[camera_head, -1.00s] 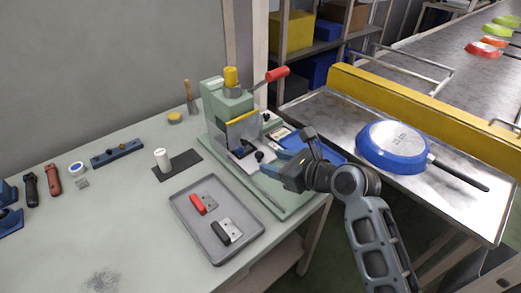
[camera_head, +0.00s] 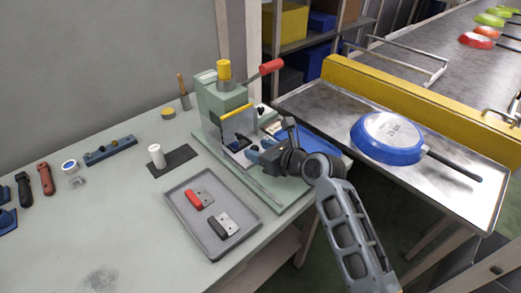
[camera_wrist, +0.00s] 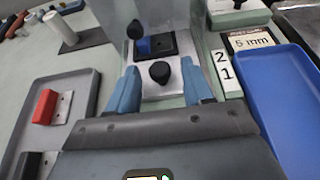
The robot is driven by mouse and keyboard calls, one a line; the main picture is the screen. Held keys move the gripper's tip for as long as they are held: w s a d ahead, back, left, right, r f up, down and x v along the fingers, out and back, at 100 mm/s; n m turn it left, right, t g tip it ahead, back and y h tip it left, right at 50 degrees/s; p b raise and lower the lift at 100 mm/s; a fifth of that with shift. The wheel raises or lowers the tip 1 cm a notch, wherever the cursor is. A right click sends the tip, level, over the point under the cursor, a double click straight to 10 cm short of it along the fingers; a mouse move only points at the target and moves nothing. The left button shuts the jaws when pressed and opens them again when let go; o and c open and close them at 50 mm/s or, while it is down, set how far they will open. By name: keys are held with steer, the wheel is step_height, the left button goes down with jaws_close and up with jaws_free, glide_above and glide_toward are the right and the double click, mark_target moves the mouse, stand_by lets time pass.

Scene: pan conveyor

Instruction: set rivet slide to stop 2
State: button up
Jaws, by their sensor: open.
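The rivet slide is a bright metal plate (camera_wrist: 160,90) at the base of the green press (camera_head: 218,105). Its black round knob (camera_wrist: 160,71) stands between the blue fingers of my gripper (camera_wrist: 160,66), with a gap on each side. My gripper is open and empty, low over the press base; in the head view (camera_head: 253,153) it hides the knob. A white stop label (camera_wrist: 226,70) right of the plate reads 2 above 1. The knob looks roughly level with the label; I cannot tell which stop the slide is at. A black plate with a blue block (camera_wrist: 158,44) lies behind the knob.
A clear guard (camera_head: 238,125) stands over the press. A second black knob (camera_wrist: 135,30) is behind left. A grey tray (camera_head: 232,248) with red and black handled pieces lies left. A blue pan (camera_head: 385,150) sits at right.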

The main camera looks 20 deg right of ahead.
steer(key=shift+c, duration=0.4)
jaws_close()
